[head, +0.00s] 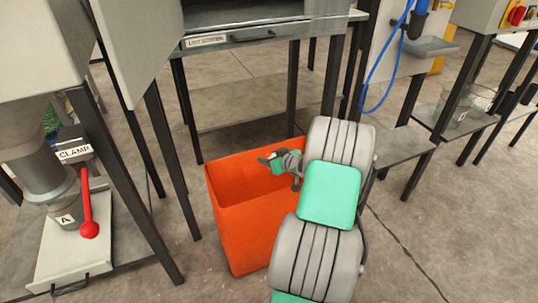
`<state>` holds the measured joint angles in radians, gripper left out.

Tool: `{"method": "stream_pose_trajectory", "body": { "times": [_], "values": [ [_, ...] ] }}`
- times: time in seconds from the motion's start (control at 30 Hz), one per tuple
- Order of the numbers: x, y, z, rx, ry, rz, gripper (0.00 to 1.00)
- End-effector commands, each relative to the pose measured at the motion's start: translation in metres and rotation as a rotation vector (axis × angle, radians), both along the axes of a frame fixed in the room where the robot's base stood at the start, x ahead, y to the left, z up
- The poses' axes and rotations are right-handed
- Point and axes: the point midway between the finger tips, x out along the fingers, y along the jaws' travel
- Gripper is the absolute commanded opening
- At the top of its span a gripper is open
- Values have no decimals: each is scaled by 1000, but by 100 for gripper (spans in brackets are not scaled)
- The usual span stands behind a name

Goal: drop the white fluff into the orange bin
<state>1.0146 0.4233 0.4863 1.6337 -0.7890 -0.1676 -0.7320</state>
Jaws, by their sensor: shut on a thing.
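The orange bin (250,235) stands on the floor in the middle of the head view, open at the top. My gripper (266,161) is above the bin's opening, near its back right side, at the end of my grey and green arm. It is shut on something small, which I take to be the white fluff. The fluff itself cannot be made out clearly at this size and angle. My arm hides the bin's right side and part of its opening. No fluff shows in the visible part of the bin.
A metal bench with a labelled drawer (243,36) stands behind the bin. A machine with a red lever (87,205) and a CLAMP label (75,151) is at the left. A blue hose (384,92) hangs at the upper right. The floor at the lower right is clear.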

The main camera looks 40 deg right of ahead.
Motion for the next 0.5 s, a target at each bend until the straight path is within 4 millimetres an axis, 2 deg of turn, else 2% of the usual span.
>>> {"method": "stream_pose_trajectory", "body": {
  "times": [0.1, 0.33, 0.37, 0.5],
  "values": [
    [0, 0, -11, 0, 0, 1, 7],
    [1, 1, -10, 0, 0, 2, 7],
    [1, 1, -10, 0, 0, 2, 47],
    [1, 1, -10, 0, 0, 2, 59]
  ]
}}
